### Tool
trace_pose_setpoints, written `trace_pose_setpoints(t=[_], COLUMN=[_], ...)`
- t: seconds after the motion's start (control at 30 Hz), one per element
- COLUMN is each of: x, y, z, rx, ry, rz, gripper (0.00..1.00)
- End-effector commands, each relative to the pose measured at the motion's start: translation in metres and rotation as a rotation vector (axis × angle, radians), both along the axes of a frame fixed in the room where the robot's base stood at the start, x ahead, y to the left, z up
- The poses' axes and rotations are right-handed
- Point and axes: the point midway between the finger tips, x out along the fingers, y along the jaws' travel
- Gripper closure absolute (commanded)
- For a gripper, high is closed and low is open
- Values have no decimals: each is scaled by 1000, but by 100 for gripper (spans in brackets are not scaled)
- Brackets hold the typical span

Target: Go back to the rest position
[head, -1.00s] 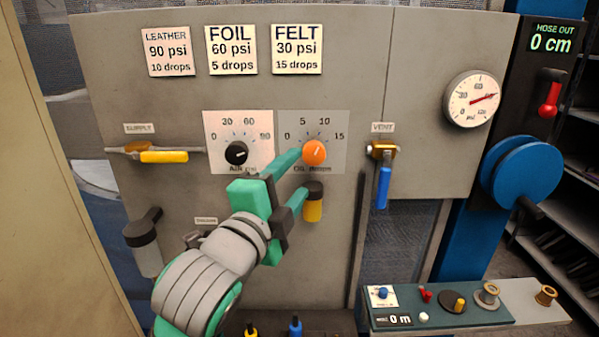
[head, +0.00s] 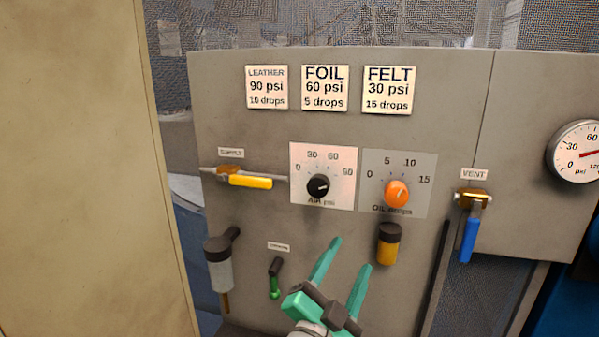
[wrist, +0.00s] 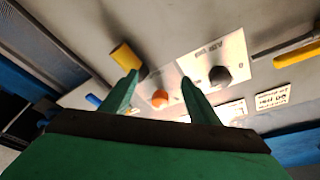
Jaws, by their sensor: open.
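My gripper (head: 345,268) shows at the bottom of the head view, with its two green fingers spread apart and nothing between them. It stands in front of the grey panel (head: 462,110), below the dials. In the wrist view my gripper (wrist: 160,95) is also open, its fingers pointing toward the panel. The orange oil knob (head: 397,194) is free of the fingers; it also shows in the wrist view (wrist: 160,99). The black air knob (head: 318,186) sits left of it, with its pointer toward the right.
A yellow-handled supply valve (head: 250,181) is at the left, and a blue-handled vent valve (head: 470,240) hangs down at the right. An amber cup (head: 388,246) and a small green-tipped lever (head: 275,280) flank my gripper. A beige wall (head: 80,170) fills the left side.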

Motion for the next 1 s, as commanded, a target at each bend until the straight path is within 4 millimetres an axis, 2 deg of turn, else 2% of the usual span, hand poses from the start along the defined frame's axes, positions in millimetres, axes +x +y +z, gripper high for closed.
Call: trace_pose_setpoints(t=[0.03,0.27,0.47,0.77,1.0], x=[-1,-12,-33,-87,-147], y=[2,18,29,46,56], z=[-17,-84,-145,-234,-295], rx=[-50,-256,-401,-558,-632], ry=[28,128,212,325,406], rz=[9,74,142,255,338], gripper=[45,45,45,45,45])
